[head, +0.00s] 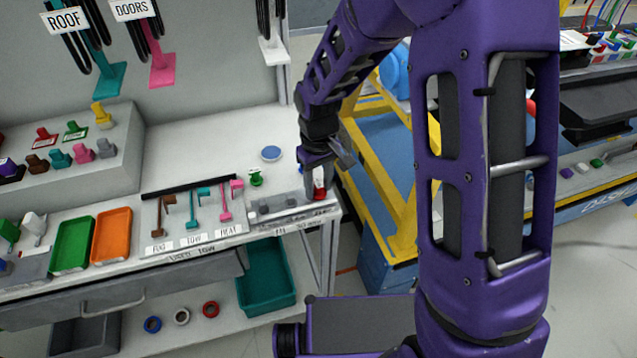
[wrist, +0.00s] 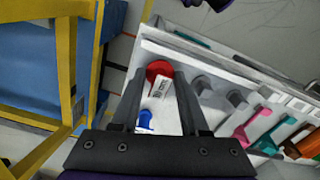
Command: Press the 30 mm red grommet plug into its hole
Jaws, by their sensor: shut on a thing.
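The red grommet plug (head: 319,193) is at the right end of the grey tray (head: 262,217) near the bench's front right corner. My gripper (head: 319,176) is shut on the plug and points down at the bench. I cannot tell whether the plug touches the surface below. I cannot make out its hole in either view.
A green plug (head: 256,178) and a blue disc (head: 271,153) are on the bench left of my gripper. Colored hooked tools (head: 192,208) lie further left, beside orange (head: 112,234) and green (head: 74,243) trays. A yellow frame (head: 385,180) stands close on the right.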

